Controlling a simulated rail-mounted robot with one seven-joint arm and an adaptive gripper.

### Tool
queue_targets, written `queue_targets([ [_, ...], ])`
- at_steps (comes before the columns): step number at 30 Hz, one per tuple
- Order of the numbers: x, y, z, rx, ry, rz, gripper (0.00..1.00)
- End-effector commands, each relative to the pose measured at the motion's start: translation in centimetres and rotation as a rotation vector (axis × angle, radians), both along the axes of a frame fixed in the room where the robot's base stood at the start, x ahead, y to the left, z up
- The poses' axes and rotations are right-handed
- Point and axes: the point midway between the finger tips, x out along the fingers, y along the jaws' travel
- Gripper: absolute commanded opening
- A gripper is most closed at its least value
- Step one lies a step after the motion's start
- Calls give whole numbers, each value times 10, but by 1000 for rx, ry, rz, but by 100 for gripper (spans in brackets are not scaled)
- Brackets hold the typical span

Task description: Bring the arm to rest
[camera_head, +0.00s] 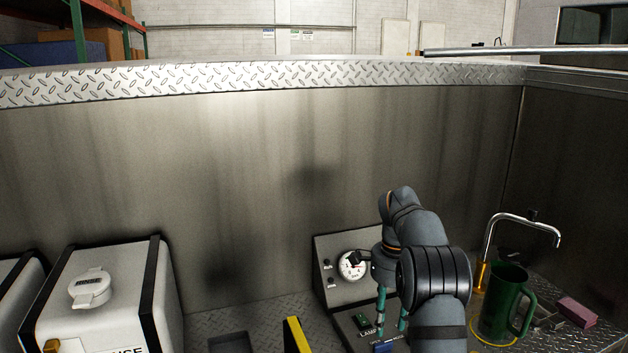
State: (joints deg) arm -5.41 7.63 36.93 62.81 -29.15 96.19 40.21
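My arm reaches in from the bottom right and bends down, with the dark gripper body low over the control panel. My gripper (391,328) points downward, and its two teal fingers stand apart with nothing visible between them. The fingertips are close above the panel's lower face, near a green switch and a blue one (384,347). I cannot tell whether they touch it. The control panel (331,247) has a white dial (352,266) with a red needle, just left of the gripper. My arm hides the panel's right part.
A green mug (501,300) stands right of my arm, beside a curved metal tap (520,217). A pink block (577,312) lies farther right. A white box with a round cap (90,288) stands at left. A yellow-edged part (297,335) is left of the panel. A metal wall (250,180) rises behind.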

Motion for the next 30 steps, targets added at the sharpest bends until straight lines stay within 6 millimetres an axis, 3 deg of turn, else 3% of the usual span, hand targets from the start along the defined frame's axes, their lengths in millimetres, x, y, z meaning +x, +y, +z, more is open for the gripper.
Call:
queue_targets([
  [10, -2, 1, -77, 0, 5, 1, 39],
  [30, 2, -3, -71, 1, 2, 911, 39],
])
